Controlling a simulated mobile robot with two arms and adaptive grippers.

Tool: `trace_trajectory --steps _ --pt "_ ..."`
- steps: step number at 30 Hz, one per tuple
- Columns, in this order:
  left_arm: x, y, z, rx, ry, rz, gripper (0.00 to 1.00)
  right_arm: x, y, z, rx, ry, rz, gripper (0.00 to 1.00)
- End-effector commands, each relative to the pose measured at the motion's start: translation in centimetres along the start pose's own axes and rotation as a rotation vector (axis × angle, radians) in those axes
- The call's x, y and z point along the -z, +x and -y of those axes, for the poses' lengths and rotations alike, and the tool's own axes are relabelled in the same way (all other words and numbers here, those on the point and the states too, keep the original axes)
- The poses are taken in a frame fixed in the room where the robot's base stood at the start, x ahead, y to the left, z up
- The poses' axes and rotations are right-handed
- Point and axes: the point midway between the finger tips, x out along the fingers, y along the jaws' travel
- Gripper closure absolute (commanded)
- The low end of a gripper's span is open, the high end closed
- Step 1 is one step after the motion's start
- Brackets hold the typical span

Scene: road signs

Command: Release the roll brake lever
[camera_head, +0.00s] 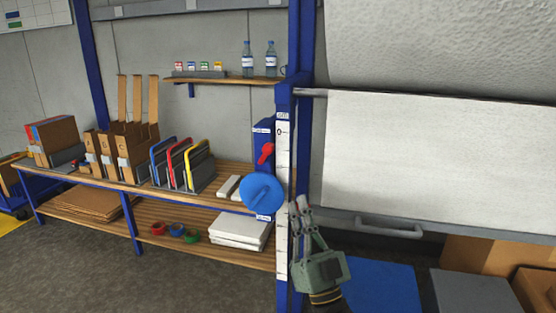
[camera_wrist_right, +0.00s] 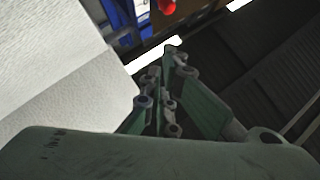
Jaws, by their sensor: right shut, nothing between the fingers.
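The red lever (camera_head: 266,153), which looks like the roll brake lever, is on a blue box (camera_head: 263,131) beside the blue post. It slants, with its wider end up and to the right. A red knob (camera_wrist_right: 167,6), probably the same lever, is cut off at the top of the right wrist view. My right gripper (camera_head: 300,203) is shut and empty, below and to the right of the lever and apart from it. Its fingers (camera_wrist_right: 168,75) point up in the wrist view. My left gripper is not in view.
A blue disc (camera_head: 262,194) sits below the lever, left of my right gripper. A blue post (camera_head: 301,50) with a white scale (camera_head: 282,170) stands close by. The large white roll (camera_head: 440,150) fills the right. Shelves (camera_head: 120,178) with folders and boxes are left.

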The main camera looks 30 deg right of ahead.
Motion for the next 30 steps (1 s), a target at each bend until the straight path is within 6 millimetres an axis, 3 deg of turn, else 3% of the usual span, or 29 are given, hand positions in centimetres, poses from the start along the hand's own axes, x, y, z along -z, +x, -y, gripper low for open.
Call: trace_trajectory --steps 5,18,24,30 --pt "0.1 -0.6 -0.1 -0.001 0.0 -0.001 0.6 0.2 1.5 0.0 0.0 0.0 -0.002 1.0" --pt "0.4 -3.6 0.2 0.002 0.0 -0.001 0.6 0.3 10.6 0.1 0.001 -0.001 -0.003 1.0" --pt "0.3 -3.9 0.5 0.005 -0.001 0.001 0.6 -2.1 12.2 0.0 0.001 0.0 0.002 1.0" --pt "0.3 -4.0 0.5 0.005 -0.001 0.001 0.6 -2.9 12.8 0.0 0.001 0.0 0.001 1.0"
